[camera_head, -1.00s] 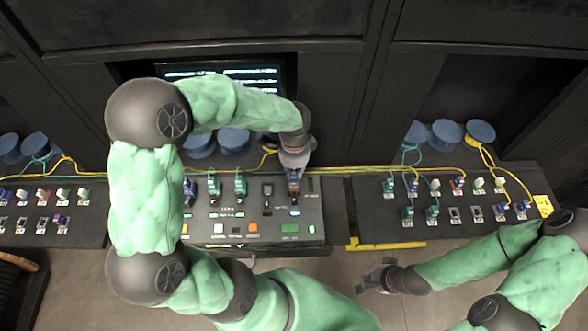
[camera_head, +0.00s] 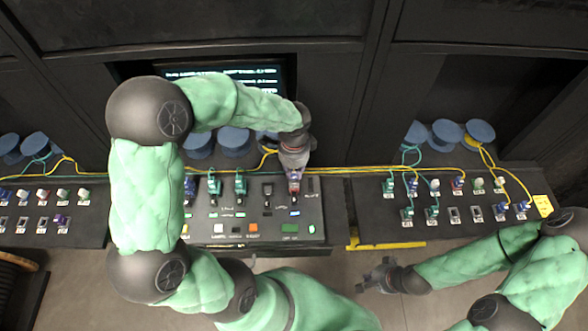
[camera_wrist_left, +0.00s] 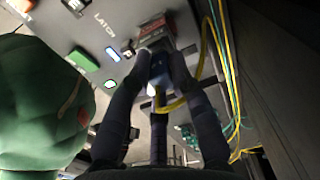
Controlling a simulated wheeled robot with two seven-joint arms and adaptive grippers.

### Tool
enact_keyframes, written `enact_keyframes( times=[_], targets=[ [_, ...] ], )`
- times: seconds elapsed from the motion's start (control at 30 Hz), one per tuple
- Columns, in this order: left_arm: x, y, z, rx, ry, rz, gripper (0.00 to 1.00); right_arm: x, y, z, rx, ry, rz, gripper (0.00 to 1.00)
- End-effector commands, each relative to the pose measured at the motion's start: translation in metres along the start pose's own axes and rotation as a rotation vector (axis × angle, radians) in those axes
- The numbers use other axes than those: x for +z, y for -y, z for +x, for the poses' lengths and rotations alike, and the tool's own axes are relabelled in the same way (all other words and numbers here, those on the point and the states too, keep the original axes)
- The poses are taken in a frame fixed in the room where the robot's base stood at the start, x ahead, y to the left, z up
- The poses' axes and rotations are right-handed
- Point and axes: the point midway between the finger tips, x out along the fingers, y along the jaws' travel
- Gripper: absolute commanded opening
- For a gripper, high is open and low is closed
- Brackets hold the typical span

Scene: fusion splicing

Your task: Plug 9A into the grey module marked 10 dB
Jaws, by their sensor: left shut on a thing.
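My left gripper (camera_head: 295,180) reaches down over the right part of the central panel (camera_head: 325,222). In the left wrist view its fingers (camera_wrist_left: 160,60) are shut on a blue connector (camera_wrist_left: 158,72) with a yellow cable (camera_wrist_left: 172,104). The connector's front end is against or very close to a dark red and grey block (camera_wrist_left: 157,28) on the panel. Whether it is seated cannot be told. I cannot read 9A or 10 dB on anything. My right gripper (camera_head: 376,277) looks open and empty, low in front of the right panel.
Green-plugged sockets (camera_head: 214,186) stand left of my left gripper. A green button (camera_head: 290,228) is at the panel's front. The right panel (camera_head: 375,208) and left panel (camera_head: 90,225) carry several connectors. Yellow cables (camera_head: 345,169) run behind. A lit screen (camera_head: 225,73) stands at the back.

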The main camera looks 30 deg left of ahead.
Motion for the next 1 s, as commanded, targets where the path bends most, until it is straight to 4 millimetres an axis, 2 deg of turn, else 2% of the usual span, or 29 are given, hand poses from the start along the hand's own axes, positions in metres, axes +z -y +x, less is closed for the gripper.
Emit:
enact_keyframes(
  times=[0.87,0.9,1.0],
  targets=[
    [0.000,0.000,0.011,0.000,0.000,0.000,0.00,0.000,-0.003,0.007,0.000,0.000,0.000,0.00],
    [0.000,0.000,0.011,0.000,0.000,0.000,0.24,0.000,-0.003,0.007,0.000,0.000,0.000,0.00],
    [0.000,0.000,0.011,0.000,0.000,0.000,0.49,0.000,-0.003,0.007,0.000,0.000,0.000,0.00]
  ],
)
